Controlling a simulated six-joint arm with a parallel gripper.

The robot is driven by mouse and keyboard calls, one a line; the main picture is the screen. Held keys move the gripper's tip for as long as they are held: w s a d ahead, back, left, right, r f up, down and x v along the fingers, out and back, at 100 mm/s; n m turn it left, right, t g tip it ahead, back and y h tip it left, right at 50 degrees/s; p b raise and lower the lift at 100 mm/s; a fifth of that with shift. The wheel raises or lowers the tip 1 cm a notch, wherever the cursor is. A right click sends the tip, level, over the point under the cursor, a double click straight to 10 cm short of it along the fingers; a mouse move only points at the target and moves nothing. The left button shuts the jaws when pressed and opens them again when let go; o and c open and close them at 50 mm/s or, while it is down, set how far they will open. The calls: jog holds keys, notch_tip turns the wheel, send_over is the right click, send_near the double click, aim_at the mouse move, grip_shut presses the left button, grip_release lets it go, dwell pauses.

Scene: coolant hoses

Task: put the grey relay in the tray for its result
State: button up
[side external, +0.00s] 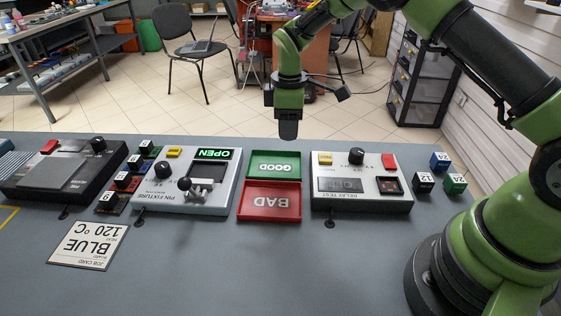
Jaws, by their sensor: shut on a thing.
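My gripper (288,131) points down in the air behind and above the green GOOD tray (274,163). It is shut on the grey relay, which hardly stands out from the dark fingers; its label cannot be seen. The red BAD tray (269,202) lies directly in front of the GOOD tray. Both trays look empty. The relay tester (361,183) stands just right of the trays, with a yellow button, a black knob, a red button and a grey display whose reading I cannot make out surely.
Blue (440,161), black (424,182) and green (454,184) relays stand right of the tester. A pin fixture (189,181) showing OPEN is left of the trays, with several small blocks beyond it. A job card (89,245) lies front left. The front middle of the table is clear.

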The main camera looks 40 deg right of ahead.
aim_at(288, 168)
notch_tip(288, 168, down, 8)
jog(key=shift+f, duration=0.1)
dwell(0.4)
jog(key=o, duration=1)
jog(key=shift+f, duration=0.1)
